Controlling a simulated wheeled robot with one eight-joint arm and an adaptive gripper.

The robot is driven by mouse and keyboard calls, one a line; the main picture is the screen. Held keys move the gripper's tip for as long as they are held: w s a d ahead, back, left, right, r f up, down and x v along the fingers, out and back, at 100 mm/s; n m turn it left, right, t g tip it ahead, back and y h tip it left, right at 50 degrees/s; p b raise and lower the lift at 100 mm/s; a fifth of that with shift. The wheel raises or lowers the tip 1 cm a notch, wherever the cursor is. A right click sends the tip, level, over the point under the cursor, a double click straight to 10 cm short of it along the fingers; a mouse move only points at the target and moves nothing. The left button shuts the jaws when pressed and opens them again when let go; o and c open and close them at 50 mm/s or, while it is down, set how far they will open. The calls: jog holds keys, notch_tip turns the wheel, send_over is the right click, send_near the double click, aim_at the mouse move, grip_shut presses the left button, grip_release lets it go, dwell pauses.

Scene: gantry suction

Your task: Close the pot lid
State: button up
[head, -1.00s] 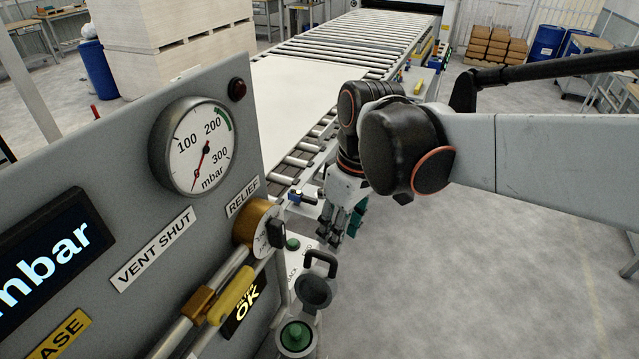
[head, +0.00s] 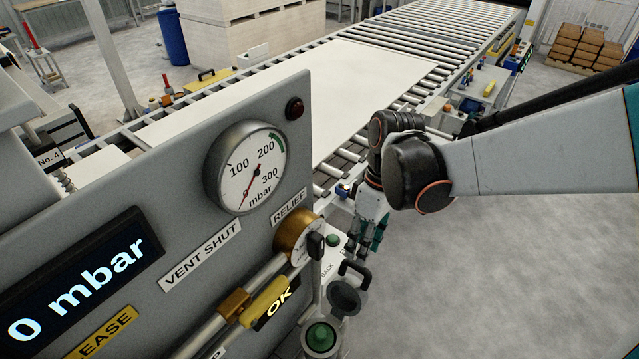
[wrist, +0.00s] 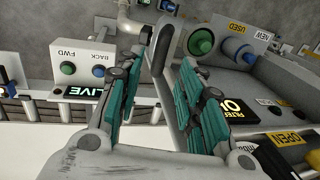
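The pot (head: 320,338) is a light round cup with a green filter inside, low in the head view beside the panel.
The grey panel (head: 180,190) with a gauge (head: 246,168), a brass relief knob (head: 297,236) and a yellow-handled lever (head: 264,301) stands left of the pot. A roller conveyor (head: 430,45) lies behind. The floor at right is clear.

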aim_at(351, 286)
jog(key=shift+s+a+f, duration=0.1)
jog(key=shift+f, duration=0.7)
jog(key=shift+s+a+f, duration=0.15)
jog(key=shift+f, duration=0.6)
jog(key=shift+s+a+f, duration=0.1)
jog(key=shift+f, duration=0.7)
grip_shut()
